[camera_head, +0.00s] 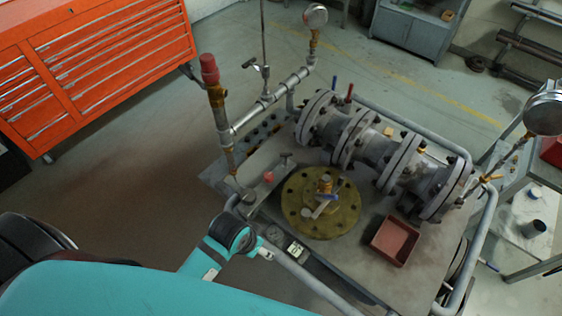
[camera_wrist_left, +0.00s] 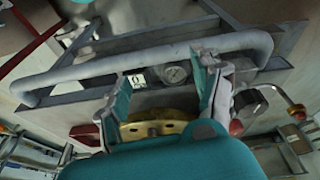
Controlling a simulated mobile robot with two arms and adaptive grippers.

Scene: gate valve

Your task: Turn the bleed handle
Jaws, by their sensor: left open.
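I cannot tell for sure which part is the bleed handle. A small tap handle (camera_head: 250,64) sits on the upright piping, and a yellow handle (camera_head: 490,178) is at the right end. My left gripper (camera_head: 265,253) is beside the front rail, left of and nearer than the flange. My right gripper is out of view.
A grey rail (camera_wrist_left: 150,60) runs close past my left fingers, with a dial gauge (camera_wrist_left: 174,73) near it. A flanged pipe body (camera_head: 375,145) crosses the table behind the brass flange. A red tray (camera_head: 395,242) is at right. Orange drawers (camera_head: 100,62) stand at left.

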